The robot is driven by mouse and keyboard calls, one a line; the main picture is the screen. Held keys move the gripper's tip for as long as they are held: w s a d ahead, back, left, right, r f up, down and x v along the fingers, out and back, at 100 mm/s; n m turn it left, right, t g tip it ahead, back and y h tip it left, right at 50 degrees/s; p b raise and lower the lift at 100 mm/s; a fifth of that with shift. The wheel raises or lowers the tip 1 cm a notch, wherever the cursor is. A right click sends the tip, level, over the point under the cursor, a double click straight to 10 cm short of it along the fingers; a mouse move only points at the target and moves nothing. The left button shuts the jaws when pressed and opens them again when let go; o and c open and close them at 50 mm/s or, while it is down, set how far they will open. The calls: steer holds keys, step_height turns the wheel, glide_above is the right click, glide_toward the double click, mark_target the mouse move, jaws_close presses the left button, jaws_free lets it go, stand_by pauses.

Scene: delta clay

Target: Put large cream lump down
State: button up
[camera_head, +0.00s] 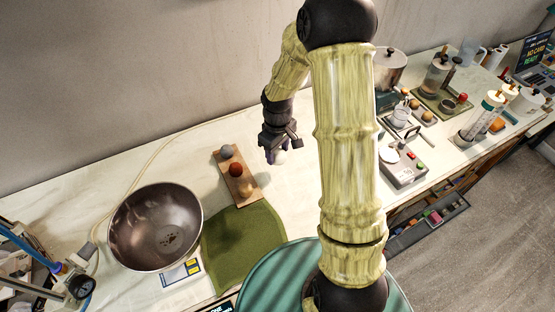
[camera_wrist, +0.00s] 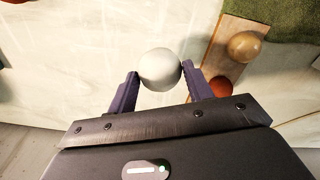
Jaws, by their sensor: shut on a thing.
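The large cream lump (camera_wrist: 160,69) is a pale round ball between the two fingers of my gripper (camera_wrist: 160,82) in the wrist view. My gripper is shut on it. In the head view my gripper (camera_head: 280,150) hangs over the bare counter, just right of a wooden board, with the cream lump (camera_head: 279,158) partly hidden under the fingers. Whether the lump touches the counter I cannot tell.
The wooden board (camera_head: 226,163) holds a grey ball (camera_head: 226,151), a red-brown ball (camera_head: 236,169) and a tan ball (camera_head: 245,190). A green mat (camera_head: 240,240) and a metal bowl (camera_head: 155,228) lie nearer. A scale (camera_head: 402,168) stands right. Counter right of the board is clear.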

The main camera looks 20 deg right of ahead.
mark_target(278, 151)
step_height(278, 151, up, 4)
steer(key=shift+r, duration=0.2)
steer(key=shift+f, duration=0.15)
stand_by(0.5)
